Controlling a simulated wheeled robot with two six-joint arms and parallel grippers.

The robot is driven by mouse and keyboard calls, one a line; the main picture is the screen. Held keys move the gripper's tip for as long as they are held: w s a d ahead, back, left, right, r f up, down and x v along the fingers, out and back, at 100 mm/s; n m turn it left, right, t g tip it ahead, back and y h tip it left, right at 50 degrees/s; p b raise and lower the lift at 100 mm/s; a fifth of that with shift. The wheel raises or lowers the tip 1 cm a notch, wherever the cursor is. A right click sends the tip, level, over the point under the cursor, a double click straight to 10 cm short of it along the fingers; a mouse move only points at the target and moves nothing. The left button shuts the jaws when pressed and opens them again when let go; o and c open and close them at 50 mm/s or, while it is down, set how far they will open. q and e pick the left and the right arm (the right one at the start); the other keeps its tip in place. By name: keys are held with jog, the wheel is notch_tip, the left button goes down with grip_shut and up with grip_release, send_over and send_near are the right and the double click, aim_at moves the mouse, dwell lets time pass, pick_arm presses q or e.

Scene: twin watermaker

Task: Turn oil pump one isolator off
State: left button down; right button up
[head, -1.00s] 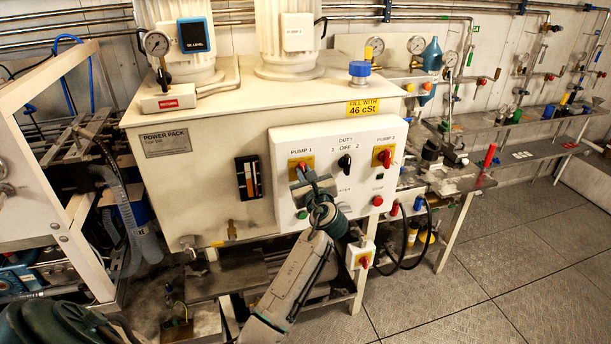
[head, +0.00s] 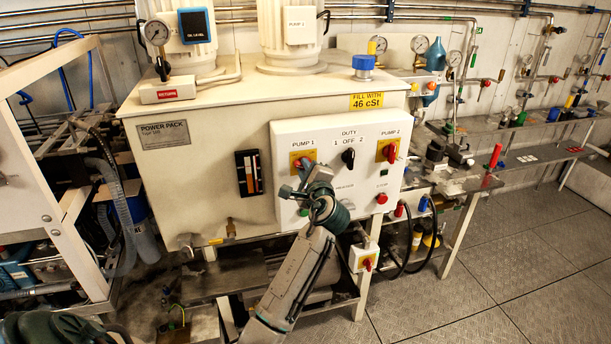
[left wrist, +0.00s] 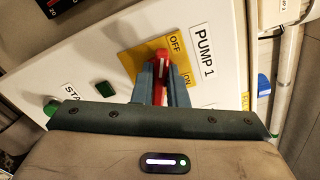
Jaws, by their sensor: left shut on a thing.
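The pump 1 isolator has a yellow plate (head: 304,155) under the PUMP 1 label, at the upper left of the white control panel (head: 350,205). Its red handle (left wrist: 158,75) shows in the left wrist view between my left gripper's fingers (left wrist: 161,85). The fingers are shut on the handle. The handle's far end lies beside the word OFF, and the word ON is to its right in that view. In the head view my left gripper (head: 302,178) reaches the isolator from below and covers part of it. My right gripper is not in view.
The pump 2 isolator (head: 388,151) and black duty selector (head: 348,158) are to the right. A small red-handled box (head: 363,258) is below the panel. Open floor (head: 480,280) lies at right.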

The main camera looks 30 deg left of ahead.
pick_arm(q)
jog(key=shift+f+n+b, duration=0.2)
jog(key=shift+n+b, duration=0.7)
jog(key=shift+n, duration=0.4)
jog(key=shift+f+n+b, duration=0.15)
jog(key=shift+n+b, duration=0.75)
jog(key=shift+n, duration=0.4)
jog(key=c, duration=1.4)
grip_release()
jog(key=shift+c, duration=0.2)
jog(key=shift+r, duration=0.1)
